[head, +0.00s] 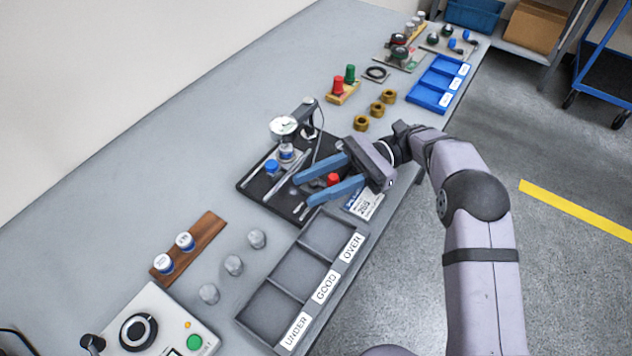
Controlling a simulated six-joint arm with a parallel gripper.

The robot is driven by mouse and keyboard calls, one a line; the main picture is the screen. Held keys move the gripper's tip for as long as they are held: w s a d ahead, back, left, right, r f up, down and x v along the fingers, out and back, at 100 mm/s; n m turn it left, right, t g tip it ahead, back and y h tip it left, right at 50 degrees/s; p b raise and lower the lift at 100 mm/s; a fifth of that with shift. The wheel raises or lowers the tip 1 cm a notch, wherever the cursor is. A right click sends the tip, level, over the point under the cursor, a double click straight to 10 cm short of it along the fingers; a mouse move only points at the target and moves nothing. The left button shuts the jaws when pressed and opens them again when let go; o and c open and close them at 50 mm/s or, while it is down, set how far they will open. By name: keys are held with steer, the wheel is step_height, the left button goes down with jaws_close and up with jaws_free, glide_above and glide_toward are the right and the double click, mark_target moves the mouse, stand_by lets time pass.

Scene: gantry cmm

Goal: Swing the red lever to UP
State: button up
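A small red knob (333,180) shows between the two blue fingers of my gripper (304,189), closer to the palm than to the tips. It appears to be the end of the red lever; the rest of the lever is hidden by the fingers, and I cannot read its position or any UP mark. My gripper is open, with a clear gap between the fingers, above the front right part of a black plate (250,187). I cannot tell whether a finger touches the knob. A dial gauge (284,127) on a stand rises from the plate behind the gripper.
Blue-topped pieces (272,168) stand on the plate left of my gripper. A grey tray (292,250) marked UNDER, GOOD and OVER lies in front, and a printed card (364,203) lies at the table edge. Brass nuts (377,109) lie behind.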

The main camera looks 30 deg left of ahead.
steer(key=shift+r, duration=0.2)
step_height(320, 180, up, 10)
steer(key=p, duration=1)
steer(key=shift+f, duration=0.2)
steer(key=shift+r, duration=0.1)
